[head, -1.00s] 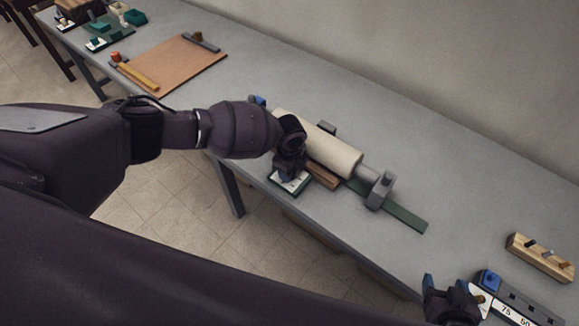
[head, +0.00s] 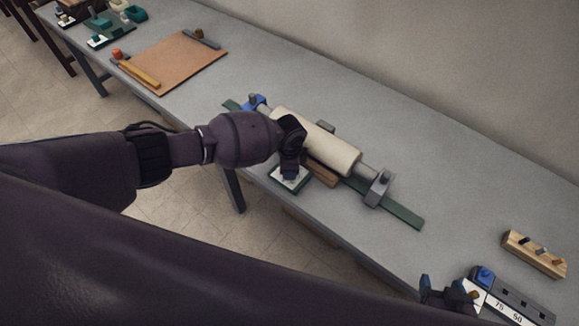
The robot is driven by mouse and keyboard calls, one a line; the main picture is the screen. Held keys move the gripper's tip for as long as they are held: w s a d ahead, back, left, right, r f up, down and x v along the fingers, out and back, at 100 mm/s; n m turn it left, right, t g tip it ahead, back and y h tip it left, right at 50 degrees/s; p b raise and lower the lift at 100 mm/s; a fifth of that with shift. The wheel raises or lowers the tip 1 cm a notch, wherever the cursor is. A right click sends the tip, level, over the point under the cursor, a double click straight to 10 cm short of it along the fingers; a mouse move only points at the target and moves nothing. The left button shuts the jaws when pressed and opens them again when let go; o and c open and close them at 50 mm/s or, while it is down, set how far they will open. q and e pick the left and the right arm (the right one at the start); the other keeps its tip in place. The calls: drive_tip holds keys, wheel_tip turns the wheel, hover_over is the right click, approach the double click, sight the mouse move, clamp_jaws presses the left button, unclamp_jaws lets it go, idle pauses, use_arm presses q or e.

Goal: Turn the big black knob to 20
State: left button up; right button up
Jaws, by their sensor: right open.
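A small dark green block with a white face (head: 283,184) stands at the table's near edge, left of centre. My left gripper (head: 290,173) is right over it, pointing down. The wrist hides its fingers and the middle of the white face, so I cannot make out a black knob, any contact or the jaw opening. My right gripper (head: 447,290) is at the bottom right, open and seemingly empty, beside a grey strip (head: 509,303) with a white scale reading 75 and 50.
Just behind the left gripper lies a cream roller (head: 327,147) on a green base (head: 403,215), with a grey bracket (head: 379,189). A wooden block with pegs (head: 535,254) is at right. A brown board (head: 170,66) lies at far left. The grey table (head: 440,165) is clear behind the roller.

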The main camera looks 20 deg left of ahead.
idle(0.3)
use_arm(q)
drive_tip(key=o, duration=0.6)
drive_tip(key=shift+o, duration=0.2)
wheel_tip(320, 180, up, 11)
drive_tip(key=shift+f, duration=0.1)
idle(0.6)
